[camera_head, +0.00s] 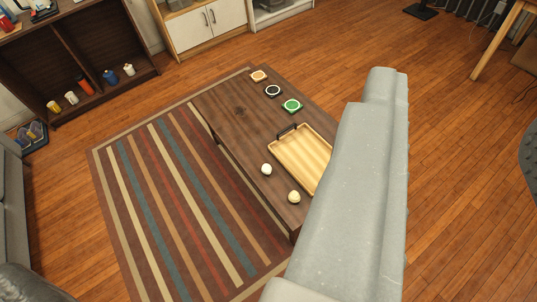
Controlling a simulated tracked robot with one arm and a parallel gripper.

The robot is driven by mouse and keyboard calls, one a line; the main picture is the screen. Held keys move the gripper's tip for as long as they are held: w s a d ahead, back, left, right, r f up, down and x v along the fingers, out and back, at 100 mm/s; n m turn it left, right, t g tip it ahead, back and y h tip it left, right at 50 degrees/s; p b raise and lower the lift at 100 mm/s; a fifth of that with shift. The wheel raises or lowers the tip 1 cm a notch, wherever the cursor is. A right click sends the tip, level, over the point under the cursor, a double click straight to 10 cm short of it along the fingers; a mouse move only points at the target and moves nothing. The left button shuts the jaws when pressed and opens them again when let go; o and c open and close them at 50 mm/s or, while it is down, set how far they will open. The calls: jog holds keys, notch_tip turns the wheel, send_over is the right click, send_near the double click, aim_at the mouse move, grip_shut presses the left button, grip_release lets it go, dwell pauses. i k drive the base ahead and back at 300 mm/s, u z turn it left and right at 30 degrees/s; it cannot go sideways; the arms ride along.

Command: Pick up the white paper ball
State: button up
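A small white ball (266,169), which looks like the white paper ball, lies on the dark wooden low table (232,125) near its left long edge. A cream-yellow ball (294,197) lies on the same table, nearer to me and to the right. A light wooden tray (303,160) with a dark handle is beside the balls, its right side partly hidden by a large grey form. My gripper does not show in this view, and the table is some way off and below the camera.
Three coasters (292,106) lie at the table's far end. A striped rug (170,200) gives open floor to the left. Dark shelving (90,55) stands at the far left.

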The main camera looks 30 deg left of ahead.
aim_at(266, 169)
jog(key=u, duration=0.55)
jog(key=i, duration=0.95)
jog(key=u, duration=0.7)
